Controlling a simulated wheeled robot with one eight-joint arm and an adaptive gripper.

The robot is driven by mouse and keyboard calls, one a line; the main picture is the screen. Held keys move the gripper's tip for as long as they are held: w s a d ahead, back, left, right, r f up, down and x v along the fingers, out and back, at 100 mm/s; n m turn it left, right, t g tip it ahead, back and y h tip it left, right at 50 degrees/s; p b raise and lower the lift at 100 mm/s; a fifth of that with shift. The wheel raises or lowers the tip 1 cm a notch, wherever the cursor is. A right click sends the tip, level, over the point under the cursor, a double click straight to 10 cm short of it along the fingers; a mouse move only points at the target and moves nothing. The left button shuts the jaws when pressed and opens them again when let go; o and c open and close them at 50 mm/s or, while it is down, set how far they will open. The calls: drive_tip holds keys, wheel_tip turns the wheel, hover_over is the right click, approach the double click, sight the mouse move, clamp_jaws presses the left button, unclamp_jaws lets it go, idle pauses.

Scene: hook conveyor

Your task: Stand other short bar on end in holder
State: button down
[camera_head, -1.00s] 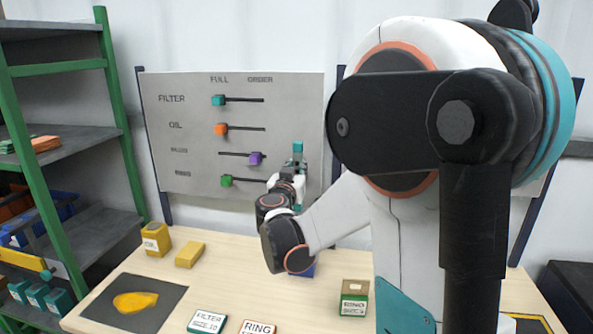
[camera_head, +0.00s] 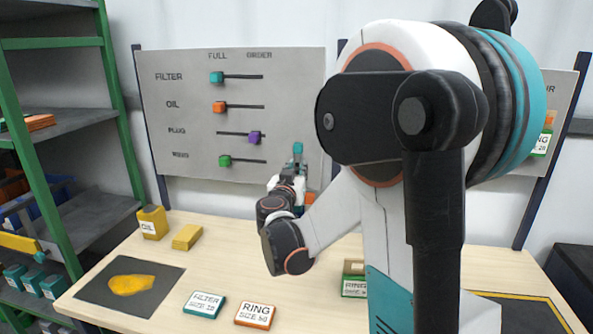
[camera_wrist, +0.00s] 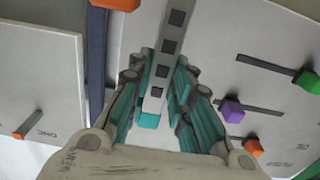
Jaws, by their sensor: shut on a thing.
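My gripper (camera_wrist: 160,95), with teal fingers, is shut on a pale grey bar (camera_wrist: 172,45) with dark square marks and a teal end. The bar runs up out of the top of the wrist view between the fingers. In the head view my gripper (camera_head: 297,172) is small, in front of the lower right of the wall board, and a teal tip (camera_head: 298,148) shows above it. I cannot make out a holder or another bar; my arm hides much of the table and wall.
The slider board (camera_head: 240,115) stands behind the table. A yellow oil can (camera_head: 152,223), yellow block (camera_head: 187,237), filter box (camera_head: 205,304), ring box (camera_head: 255,314) and green box (camera_head: 354,288) stand on the table. A dark mat (camera_head: 100,292) bears a yellow patch. Green shelving (camera_head: 115,90) is at left.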

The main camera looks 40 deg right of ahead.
wheel_tip(320, 180, down, 6)
drive_tip(key=b, duration=0.2)
drive_tip(key=shift+b, duration=0.3)
drive_tip(key=shift+f, duration=0.1)
idle(0.4)
drive_tip(key=c, duration=1.4)
unclamp_jaws()
drive_tip(key=shift+o, duration=0.2)
drive_tip(key=v, duration=1.2)
drive_tip(key=shift+a, duration=0.1)
